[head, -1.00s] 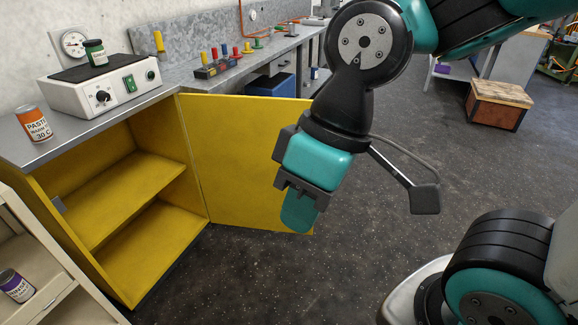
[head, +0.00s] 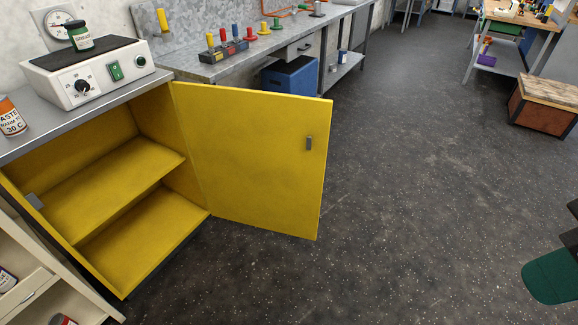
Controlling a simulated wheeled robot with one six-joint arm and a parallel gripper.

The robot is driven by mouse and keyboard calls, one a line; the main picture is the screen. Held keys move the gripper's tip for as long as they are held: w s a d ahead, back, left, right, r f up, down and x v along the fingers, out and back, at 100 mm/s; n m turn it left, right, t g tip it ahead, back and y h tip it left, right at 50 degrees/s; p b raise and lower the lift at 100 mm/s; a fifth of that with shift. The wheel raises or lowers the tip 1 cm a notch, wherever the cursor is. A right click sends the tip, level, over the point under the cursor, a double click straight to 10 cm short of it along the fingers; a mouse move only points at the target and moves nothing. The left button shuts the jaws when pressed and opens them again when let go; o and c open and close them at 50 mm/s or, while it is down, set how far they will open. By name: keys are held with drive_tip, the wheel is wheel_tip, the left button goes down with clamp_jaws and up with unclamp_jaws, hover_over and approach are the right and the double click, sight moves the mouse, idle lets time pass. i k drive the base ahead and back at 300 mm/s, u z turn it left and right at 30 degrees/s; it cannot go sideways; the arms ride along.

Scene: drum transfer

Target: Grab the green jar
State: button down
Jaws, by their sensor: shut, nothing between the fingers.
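The green jar (head: 77,36) has a dark lid and a pale label and stands upright on the black top of a white device (head: 95,82) at the upper left.
The white device stands on a grey worktop (head: 50,122) over a yellow cabinet. The cabinet's yellow door (head: 255,160) stands wide open into the room. An orange and white can (head: 10,118) is left of the device.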

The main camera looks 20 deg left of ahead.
sight(81, 39)
drive_tip(key=u, duration=0.05)
drive_tip(key=i, duration=4.75)
drive_tip(key=u, duration=4.35)
drive_tip(key=k, duration=0.4)
drive_tip(key=u, duration=0.35)
